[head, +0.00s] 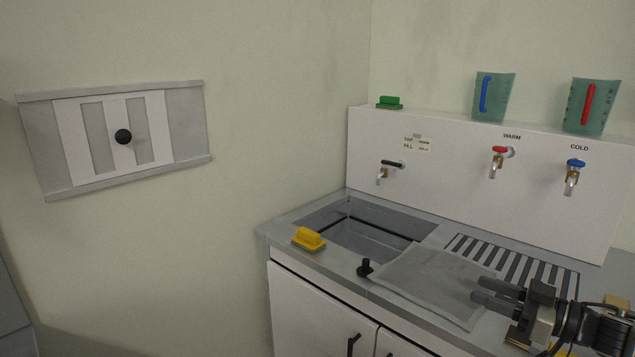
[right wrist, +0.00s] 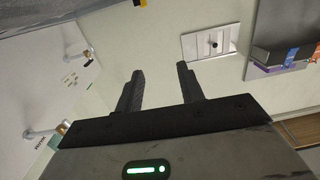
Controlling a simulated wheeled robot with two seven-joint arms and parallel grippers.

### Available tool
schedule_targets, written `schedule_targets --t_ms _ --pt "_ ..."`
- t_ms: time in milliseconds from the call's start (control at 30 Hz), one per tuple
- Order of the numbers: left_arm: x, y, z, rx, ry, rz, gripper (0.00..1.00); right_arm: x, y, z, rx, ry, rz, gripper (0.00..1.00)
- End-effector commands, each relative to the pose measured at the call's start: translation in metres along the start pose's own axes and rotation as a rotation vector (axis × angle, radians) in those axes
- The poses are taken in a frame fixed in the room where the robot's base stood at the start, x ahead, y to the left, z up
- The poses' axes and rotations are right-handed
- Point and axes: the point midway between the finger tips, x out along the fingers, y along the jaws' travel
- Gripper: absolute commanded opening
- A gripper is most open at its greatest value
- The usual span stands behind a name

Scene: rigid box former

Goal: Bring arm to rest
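My right gripper (head: 476,289) comes in from the lower right in the head view, over the grey cloth-like sheet on the counter. Its two dark fingers also show in the right wrist view (right wrist: 157,80), where they stand apart with nothing between them. The gripper is open and empty. In the head view I cannot tell whether its fingers touch the sheet or are above it. My left gripper and arm are not in view.
A grey sheet (head: 425,280) lies beside the sink basin (head: 365,229) and slatted drainer (head: 530,262). A yellow-handled brush (head: 309,238) sits on the front-left rim. Taps and two jugs (head: 494,97) (head: 592,105) line the back. A slatted wall panel (head: 185,120) hangs left.

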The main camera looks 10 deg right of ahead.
Motion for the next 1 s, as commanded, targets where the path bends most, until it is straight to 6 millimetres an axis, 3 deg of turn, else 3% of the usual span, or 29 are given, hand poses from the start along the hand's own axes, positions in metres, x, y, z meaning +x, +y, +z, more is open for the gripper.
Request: schedule_targets --t_ms 167,267,300,433,533,700,833,1000 --pt "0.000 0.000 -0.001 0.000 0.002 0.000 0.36 0.040 -0.054 0.053 0.027 -0.011 -0.002 0.38" --pt "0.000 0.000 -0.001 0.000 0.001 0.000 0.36 0.065 -0.105 0.091 0.050 -0.024 0.018 0.38" --pt "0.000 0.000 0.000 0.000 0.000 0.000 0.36 0.074 -0.130 0.107 0.062 -0.032 0.035 0.38" --pt "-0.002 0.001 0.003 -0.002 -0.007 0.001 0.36 0.087 -0.210 0.150 0.106 -0.097 0.142 0.38" --pt "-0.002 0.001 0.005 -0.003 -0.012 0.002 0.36 0.076 -0.254 0.174 0.138 -0.195 0.251 0.38" --pt "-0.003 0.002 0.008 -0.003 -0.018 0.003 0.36 0.032 -0.295 0.206 0.180 -0.414 0.410 0.38" --pt "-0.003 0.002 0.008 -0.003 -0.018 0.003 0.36 0.001 -0.310 0.221 0.197 -0.543 0.471 0.38" --pt "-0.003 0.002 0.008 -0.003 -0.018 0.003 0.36 -0.013 -0.316 0.227 0.200 -0.601 0.491 0.38"
